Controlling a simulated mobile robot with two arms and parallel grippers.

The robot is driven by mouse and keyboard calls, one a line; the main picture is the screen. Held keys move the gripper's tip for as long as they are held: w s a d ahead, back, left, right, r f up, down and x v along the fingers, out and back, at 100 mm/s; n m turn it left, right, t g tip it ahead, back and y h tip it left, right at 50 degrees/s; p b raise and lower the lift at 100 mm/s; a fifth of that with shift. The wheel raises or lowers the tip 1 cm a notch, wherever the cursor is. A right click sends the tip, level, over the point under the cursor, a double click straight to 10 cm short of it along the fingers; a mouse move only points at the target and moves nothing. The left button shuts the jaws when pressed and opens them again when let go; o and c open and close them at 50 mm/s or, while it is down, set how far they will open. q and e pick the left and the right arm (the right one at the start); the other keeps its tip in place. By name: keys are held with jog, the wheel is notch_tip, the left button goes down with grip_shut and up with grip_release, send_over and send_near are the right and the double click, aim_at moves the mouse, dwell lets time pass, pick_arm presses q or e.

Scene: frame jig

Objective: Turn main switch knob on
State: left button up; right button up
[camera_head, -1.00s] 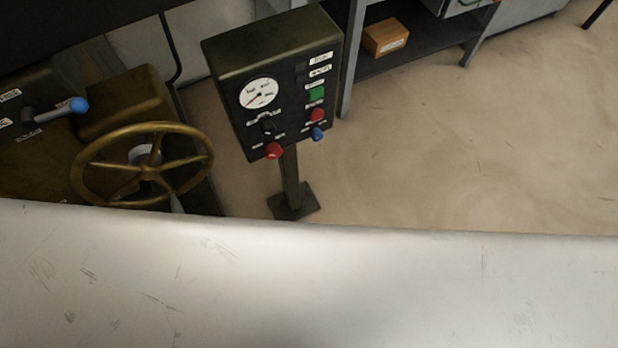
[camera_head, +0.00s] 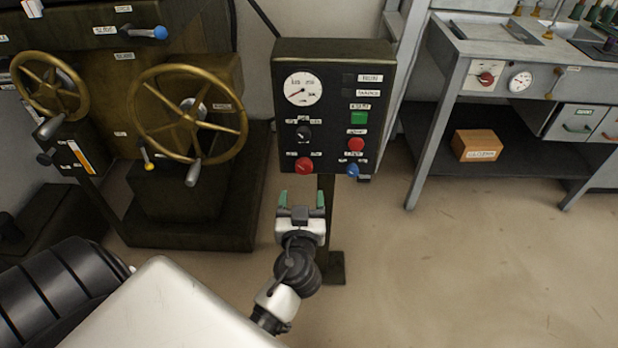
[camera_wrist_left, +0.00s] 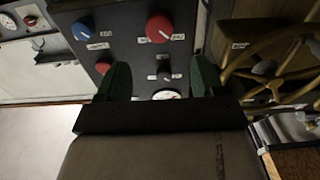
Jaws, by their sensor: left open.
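A dark control box (camera_head: 325,105) on a post stands in the middle of the head view. Its face carries a large red knob (camera_head: 304,165) at lower left, with small labels on both sides. A black knob (camera_head: 303,132) sits above it. The labels are too small to tell which is the main switch. In the left wrist view the red knob (camera_wrist_left: 159,27) and the black knob (camera_wrist_left: 164,74) appear upside down. My left gripper (camera_head: 301,198) is open and empty, below and in front of the box, apart from the knobs. My right gripper is not in view.
The box also has a white gauge (camera_head: 303,88), a green button (camera_head: 359,118), a red button (camera_head: 356,144) and a blue knob (camera_head: 352,171). A machine with a brass handwheel (camera_head: 188,112) stands close at left. A grey bench (camera_head: 440,95) stands at right.

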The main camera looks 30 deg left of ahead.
aim_at(303, 168)
pick_arm(q)
jog(key=p+x, duration=0.1)
jog(key=x, duration=0.8)
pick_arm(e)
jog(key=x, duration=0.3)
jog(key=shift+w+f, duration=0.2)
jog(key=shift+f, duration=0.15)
pick_arm(q)
jog(key=shift+d, duration=0.1)
jog(key=c, duration=0.9)
